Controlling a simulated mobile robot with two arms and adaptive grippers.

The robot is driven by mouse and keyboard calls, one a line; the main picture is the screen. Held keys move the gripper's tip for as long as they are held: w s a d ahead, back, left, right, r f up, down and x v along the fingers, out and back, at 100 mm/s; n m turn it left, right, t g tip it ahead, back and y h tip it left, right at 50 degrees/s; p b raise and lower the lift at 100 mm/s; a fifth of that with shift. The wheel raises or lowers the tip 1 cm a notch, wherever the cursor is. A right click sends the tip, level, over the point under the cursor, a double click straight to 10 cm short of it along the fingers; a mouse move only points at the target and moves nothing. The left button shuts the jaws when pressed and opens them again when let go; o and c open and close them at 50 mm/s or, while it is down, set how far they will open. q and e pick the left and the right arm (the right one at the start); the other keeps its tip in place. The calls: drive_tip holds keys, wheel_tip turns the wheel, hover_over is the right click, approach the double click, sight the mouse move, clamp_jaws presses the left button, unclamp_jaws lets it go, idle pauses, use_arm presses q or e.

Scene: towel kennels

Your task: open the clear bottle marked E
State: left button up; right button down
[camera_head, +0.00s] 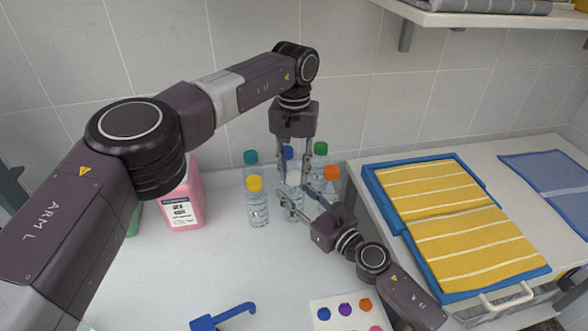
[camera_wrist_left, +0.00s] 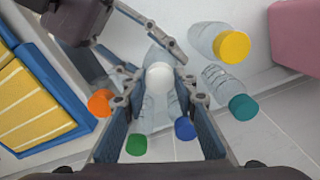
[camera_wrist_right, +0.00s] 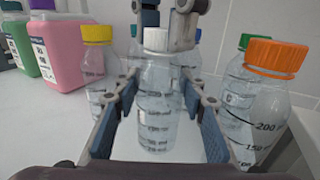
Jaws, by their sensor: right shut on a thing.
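A clear bottle with a white cap (camera_head: 293,178) stands upright among other clear bottles near the wall. Its body (camera_wrist_right: 155,125) shows dark graduation marks; I cannot read a letter E on it. My right gripper (camera_head: 298,194) is shut on this bottle's body from the side, one finger on each side in the right wrist view. My left gripper (camera_head: 295,172) points down from above. Its fingers are apart, one on each side of the white cap, which shows between them in the left wrist view (camera_wrist_left: 159,76). I cannot see them pressing on the cap.
Bottles with yellow (camera_head: 255,184), teal (camera_head: 250,157), blue (camera_head: 287,153), green (camera_head: 320,149) and orange (camera_head: 331,173) caps stand close around. A pink jug (camera_head: 184,198) stands left. A blue tool (camera_head: 222,317) and a colour-dot card (camera_head: 347,312) lie in front. Yellow towels (camera_head: 465,248) lie right.

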use_arm(q)
clamp_jaws()
drive_tip(key=n, duration=2.6)
drive_tip(key=shift+r+n, duration=0.1)
drive_tip(key=shift+n, duration=0.3)
drive_tip(key=n, duration=2)
drive_tip(key=shift+w+n, duration=0.1)
drive_tip(key=shift+n, duration=0.3)
drive_tip(key=n, duration=0.6)
drive_tip(key=shift+r, duration=0.1)
